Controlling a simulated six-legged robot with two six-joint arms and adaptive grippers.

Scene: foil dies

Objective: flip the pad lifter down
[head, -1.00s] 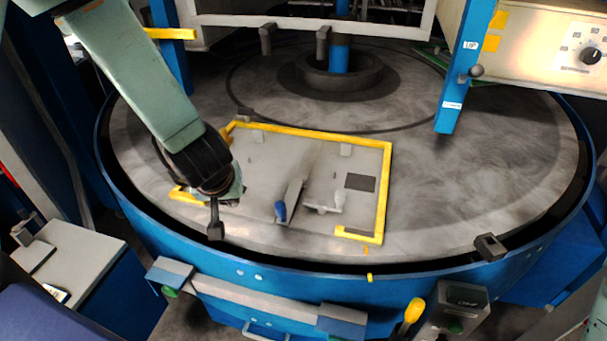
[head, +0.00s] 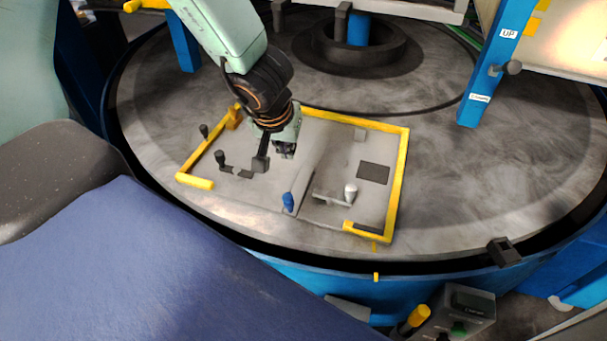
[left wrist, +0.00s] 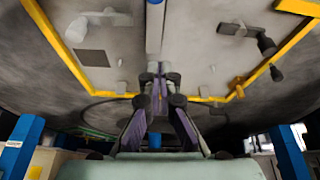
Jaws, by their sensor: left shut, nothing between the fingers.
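A grey plate (head: 330,150) framed by yellow bars lies on the round table. On it are a blue-tipped handle (head: 288,201), a lever with a white knob (head: 350,191) and black-knobbed levers (head: 221,158) at the left. A blue post (head: 480,85) at the right has an "UP" label, a second label below and a side knob (head: 513,67). I cannot tell which of these levers is the pad lifter. My left gripper (head: 286,152) is shut and empty above the plate, behind the blue-tipped handle. In the left wrist view its fingertips (left wrist: 160,70) point towards that handle (left wrist: 155,28). My right gripper is out of view.
The round table's blue rim (head: 310,277) runs along the front. A central column base (head: 358,50) stands at the back. A dark block (head: 503,251) sits on the rim at the right. The table's right side (head: 440,180) is bare.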

